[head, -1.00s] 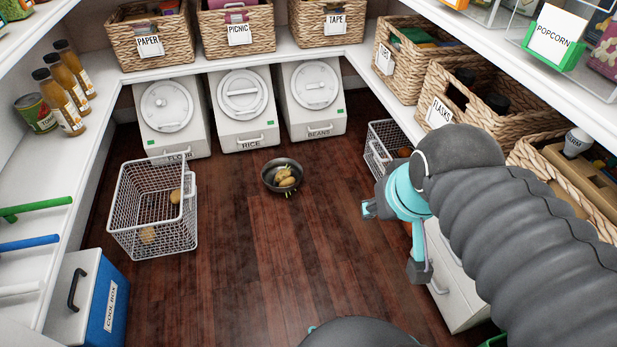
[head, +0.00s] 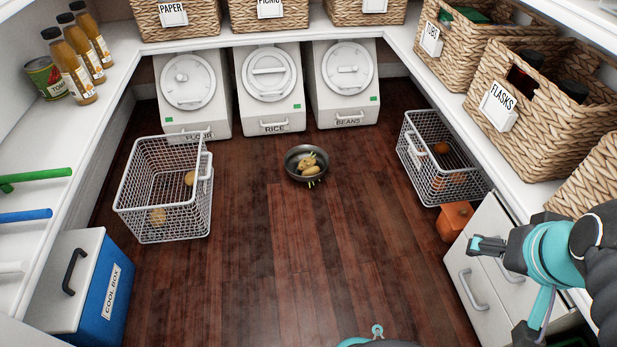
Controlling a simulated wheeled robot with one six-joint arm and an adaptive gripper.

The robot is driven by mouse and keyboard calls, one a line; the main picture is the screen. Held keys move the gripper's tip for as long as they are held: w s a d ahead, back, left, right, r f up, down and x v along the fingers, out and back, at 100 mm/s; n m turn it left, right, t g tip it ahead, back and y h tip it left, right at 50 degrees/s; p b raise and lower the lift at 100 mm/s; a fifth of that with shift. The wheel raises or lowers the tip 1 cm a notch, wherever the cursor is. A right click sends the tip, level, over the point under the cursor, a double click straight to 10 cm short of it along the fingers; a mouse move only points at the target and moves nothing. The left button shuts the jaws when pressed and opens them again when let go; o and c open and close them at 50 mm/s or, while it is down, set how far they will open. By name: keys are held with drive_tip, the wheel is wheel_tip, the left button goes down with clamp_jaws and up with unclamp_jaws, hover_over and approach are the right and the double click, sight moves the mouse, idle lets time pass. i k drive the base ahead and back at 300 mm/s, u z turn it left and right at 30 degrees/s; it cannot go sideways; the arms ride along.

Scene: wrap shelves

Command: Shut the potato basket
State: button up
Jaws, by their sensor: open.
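A white wire basket (head: 165,190) stands out on the floor at the left, under the left shelf's edge. A few potatoes (head: 157,217) lie in it. A second wire basket (head: 440,160) at the right, below the shelf, holds an orange thing, perhaps an onion or carrot. A dark pan (head: 307,163) with several potatoes sits on the floor between them. My gripper (head: 493,262) is at the lower right, open and empty, in front of a white drawer unit and far from the left basket. One of its fingers is at the picture's lower right.
White bins for flour, rice and beans (head: 268,90) stand along the back wall. A blue cool box (head: 80,285) is at the lower left. White drawers (head: 475,285) and an orange box (head: 455,221) are at the right.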

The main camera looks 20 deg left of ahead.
sight(206, 179)
drive_tip(key=u, duration=1.8)
drive_tip(key=i, duration=0.7)
drive_tip(key=z, duration=0.1)
